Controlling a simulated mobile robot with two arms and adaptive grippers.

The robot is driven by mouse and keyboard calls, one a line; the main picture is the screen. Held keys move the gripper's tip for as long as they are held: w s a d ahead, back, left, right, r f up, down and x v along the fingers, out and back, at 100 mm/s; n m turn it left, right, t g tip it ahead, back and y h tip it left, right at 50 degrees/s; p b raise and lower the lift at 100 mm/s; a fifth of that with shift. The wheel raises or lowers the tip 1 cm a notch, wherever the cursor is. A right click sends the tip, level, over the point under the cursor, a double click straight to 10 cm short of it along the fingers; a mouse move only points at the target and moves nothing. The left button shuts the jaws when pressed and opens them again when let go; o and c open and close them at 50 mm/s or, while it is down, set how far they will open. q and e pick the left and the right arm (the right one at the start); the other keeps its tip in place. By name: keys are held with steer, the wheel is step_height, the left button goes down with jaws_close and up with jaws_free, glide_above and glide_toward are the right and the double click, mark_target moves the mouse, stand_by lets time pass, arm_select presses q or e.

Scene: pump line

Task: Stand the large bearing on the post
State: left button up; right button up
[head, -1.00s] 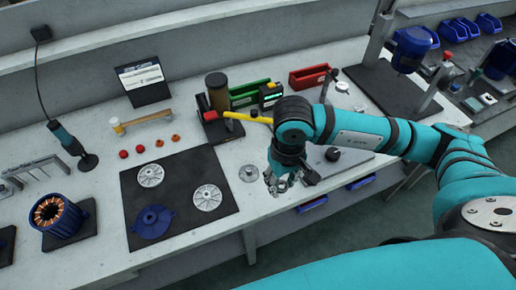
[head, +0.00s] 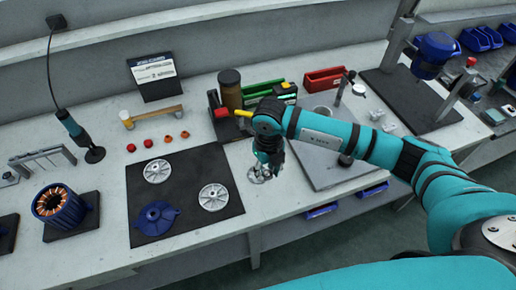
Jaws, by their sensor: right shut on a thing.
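The large bearing, a round metal ring (head: 255,179), is on the bench just right of the black mat. My right gripper (head: 264,173) reaches down over it from above and is shut on it; the fingers hide much of the ring. I cannot tell whether the ring still touches the bench. A small dark piece (head: 345,160) on the grey plate shows partly behind my arm; I cannot tell whether it is the post. My left gripper is not in view.
The black mat (head: 228,160) holds two metal discs (head: 213,197) and a blue flanged part (head: 157,217). The grey plate (head: 318,178) lies to the right, under my arm. A brown jar (head: 230,90) and a red bin (head: 325,79) stand behind.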

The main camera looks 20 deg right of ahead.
steer(key=w+m, duration=0.1)
steer(key=m, duration=0.2)
steer(key=w+r+m, duration=0.1)
steer(key=m, duration=0.2)
steer(key=w+a+r+m+p, duration=0.1)
steer(key=m, duration=0.1)
steer(key=shift+w+r+m, duration=0.1)
steer(key=shift+w+m, duration=0.15)
steer(key=shift+m, duration=0.15)
steer(key=m, duration=0.2)
steer(key=w+m, duration=0.1)
steer(key=shift+a+r, duration=0.15)
steer(key=shift+r, duration=0.15)
steer(key=shift+m, duration=0.3)
steer(key=shift+w+f+b, duration=0.1)
steer(key=shift+f+b, duration=1.45)
steer(key=shift+f, duration=0.65)
steer(key=shift+f+b, duration=0.65)
steer(key=shift+f, duration=0.15)
steer(key=o, duration=1)
steer(key=shift+o, duration=0.5)
steer(key=shift+o, duration=0.8)
